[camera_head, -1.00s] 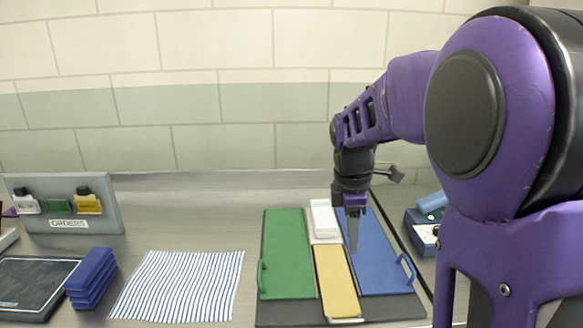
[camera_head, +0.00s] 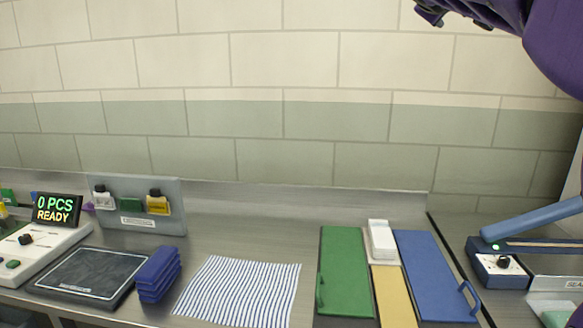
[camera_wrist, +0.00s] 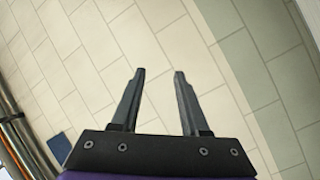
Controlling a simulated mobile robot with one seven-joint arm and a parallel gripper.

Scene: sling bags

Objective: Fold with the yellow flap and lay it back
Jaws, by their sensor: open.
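The yellow flap (camera_head: 393,297) lies flat at the near middle of the folding board, between the green flap (camera_head: 345,270) and the blue flap (camera_head: 435,275). Both side flaps also lie flat, each with a handle on its outer side. A white flat item (camera_head: 381,240) lies just behind the yellow flap. The front end of the yellow flap is cut off by the picture's lower edge. My gripper (camera_wrist: 160,73) is open and empty in the wrist view, facing the tiled wall. It is well clear of the board.
A striped cloth (camera_head: 240,291) lies left of the board. Stacked blue packs (camera_head: 158,273) stand beside a dark scale plate (camera_head: 88,272). An orders rack (camera_head: 140,205) stands behind. A sealer with a blue lever (camera_head: 530,219) stands at the right.

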